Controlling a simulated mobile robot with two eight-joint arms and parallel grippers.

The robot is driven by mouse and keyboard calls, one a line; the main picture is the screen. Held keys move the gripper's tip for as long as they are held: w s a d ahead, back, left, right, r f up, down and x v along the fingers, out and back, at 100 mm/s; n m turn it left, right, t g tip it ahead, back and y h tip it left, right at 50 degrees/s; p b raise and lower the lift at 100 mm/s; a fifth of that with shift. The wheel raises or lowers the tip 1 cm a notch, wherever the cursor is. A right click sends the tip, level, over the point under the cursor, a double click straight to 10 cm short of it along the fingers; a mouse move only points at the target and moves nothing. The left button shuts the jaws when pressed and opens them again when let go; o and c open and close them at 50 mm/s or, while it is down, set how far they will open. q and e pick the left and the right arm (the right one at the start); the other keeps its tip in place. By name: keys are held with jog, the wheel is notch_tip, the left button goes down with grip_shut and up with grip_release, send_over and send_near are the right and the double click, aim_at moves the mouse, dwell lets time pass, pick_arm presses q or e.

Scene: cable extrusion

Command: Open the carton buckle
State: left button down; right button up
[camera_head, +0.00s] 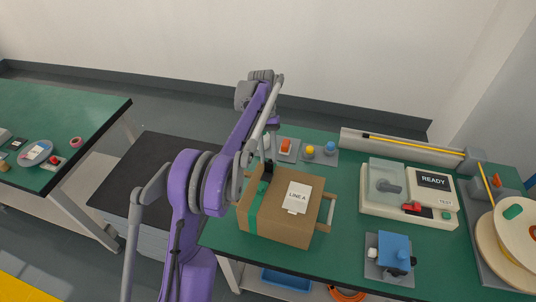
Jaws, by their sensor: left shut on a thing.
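A brown carton (277,228) with a white "LINE A" label (298,196) stands on the green-topped table, left of its middle. A green strap (254,212) runs over the carton's left part and down its front. The carton buckle (263,187) is a small green piece on the strap at the top. My left gripper (266,178) reaches down from the purple arm to the carton's top left edge. Its dark fingers are shut at the buckle, and the arm partly hides them. My right gripper does not show.
Right of the carton is a machine marked "READY" (433,181) with a red handle. A blue device (394,250) sits at the front. Buttons (309,150) stand behind the carton. A spool (515,232) is far right. Another green table (70,112) is at left.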

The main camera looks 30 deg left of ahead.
pick_arm(q)
jog(key=c, duration=0.8)
grip_release()
jog(key=shift+o, duration=0.2)
jog(key=p+v, duration=0.5)
jog(key=v, duration=0.5)
jog(key=shift+w+a+r+p, duration=0.2)
jog(key=shift+r+p, duration=0.1)
jog(key=shift+p, duration=0.1)
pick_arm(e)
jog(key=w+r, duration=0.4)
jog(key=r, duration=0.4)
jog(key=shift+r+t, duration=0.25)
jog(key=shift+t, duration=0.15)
pick_arm(q)
jog(key=shift+s+d, duration=0.1)
jog(key=shift+r, duration=0.1)
